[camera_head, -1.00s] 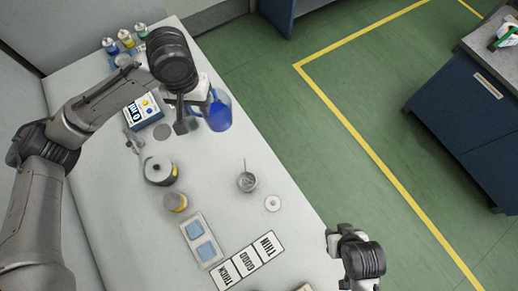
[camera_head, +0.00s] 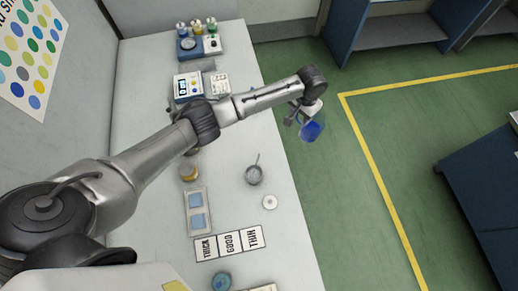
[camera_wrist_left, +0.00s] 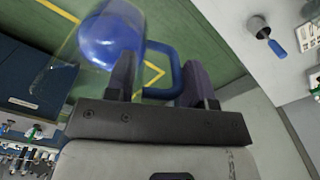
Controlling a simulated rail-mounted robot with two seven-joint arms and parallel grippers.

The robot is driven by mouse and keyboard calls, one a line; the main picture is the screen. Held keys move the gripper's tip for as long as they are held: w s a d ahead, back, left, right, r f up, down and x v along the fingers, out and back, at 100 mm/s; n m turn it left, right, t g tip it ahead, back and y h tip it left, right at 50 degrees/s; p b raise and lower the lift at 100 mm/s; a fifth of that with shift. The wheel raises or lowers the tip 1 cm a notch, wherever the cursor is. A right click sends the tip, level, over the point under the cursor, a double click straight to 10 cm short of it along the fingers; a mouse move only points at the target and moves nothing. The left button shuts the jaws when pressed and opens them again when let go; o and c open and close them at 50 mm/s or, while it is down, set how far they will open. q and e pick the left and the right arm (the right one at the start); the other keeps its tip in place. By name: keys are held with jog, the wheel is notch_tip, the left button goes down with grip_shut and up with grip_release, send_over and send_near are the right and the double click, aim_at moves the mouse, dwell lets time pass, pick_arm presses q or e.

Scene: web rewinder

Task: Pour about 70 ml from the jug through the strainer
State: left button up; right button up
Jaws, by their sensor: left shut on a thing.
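The clear jug (camera_head: 312,131) with blue liquid hangs over the green floor, just beyond the table's right edge, in the head view. My left gripper (camera_head: 298,114) is shut on the jug's blue handle; in the wrist view the handle (camera_wrist_left: 165,65) runs between the dark fingers, and the jug (camera_wrist_left: 108,38) looks tilted. A small grey round vessel with a thin rod or handle (camera_head: 254,175) stands on the table, below and left of the jug; I cannot tell whether it is the strainer. My right gripper is not in view.
Several bottles (camera_head: 197,27) stand at the back.

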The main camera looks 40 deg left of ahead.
pick_arm(q)
jog(key=shift+s+a+f+m+p, duration=0.6)
jog(key=shift+s+f, duration=0.95)
jog(key=shift+f, duration=1.8)
jog(key=shift+s+a+f+m+p, duration=0.25)
jog(key=shift+s+a+f, duration=1)
jog(key=shift+f, duration=2.15)
jog(key=shift+s+a+f+m+p, duration=0.45)
jog(key=shift+s+f, duration=1.45)
jog(key=shift+f, duration=1.45)
jog(key=shift+s+r, duration=0.1)
